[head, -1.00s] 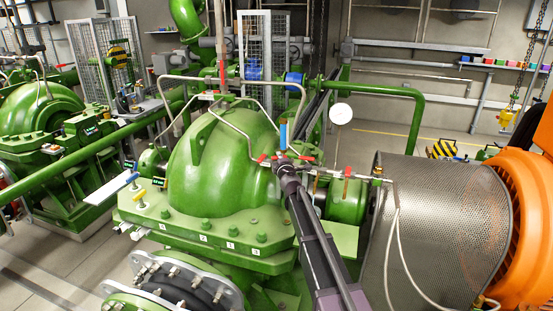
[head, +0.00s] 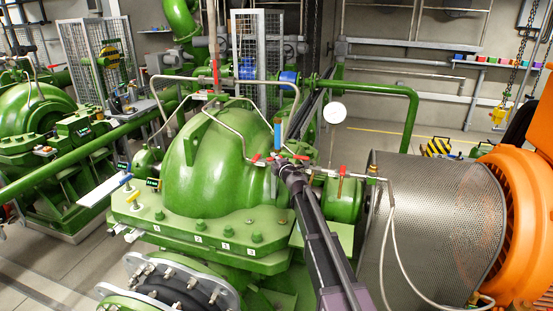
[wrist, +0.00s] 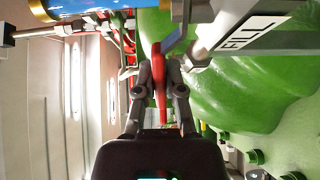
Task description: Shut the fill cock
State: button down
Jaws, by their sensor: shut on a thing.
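In the wrist view a red lever (wrist: 158,68) stands between the two fingers of my gripper (wrist: 160,82), which is shut on it. A plate marked FILL (wrist: 250,32) is just right of the lever, by a grey pipe. In the head view my gripper (head: 280,164) is at the small pipework on the right of the green pump casing (head: 205,165). Red handle ends show on its left (head: 256,157) and right (head: 301,158). The arm hides the cock's body there, and I cannot tell how far it is turned.
A blue upright handle (head: 277,134) stands close behind my gripper. Another red handle (head: 340,171) and a white gauge (head: 335,113) are to the right. A perforated guard (head: 425,225) and orange motor (head: 515,210) fill the right side. Bent steel tubing (head: 235,134) crosses the casing.

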jog(key=shift+d+n+y, duration=0.15)
jog(key=shift+n+y, duration=0.15)
jog(key=shift+y, duration=0.1)
jog(key=shift+s+g+y, duration=0.2)
jog(key=shift+g+y, duration=0.1)
jog(key=shift+g, duration=0.1)
jog(key=shift+n, duration=0.3)
jog(key=c, duration=0.7)
grip_release()
jog(key=shift+s, duration=0.1)
jog(key=shift+v, duration=6)
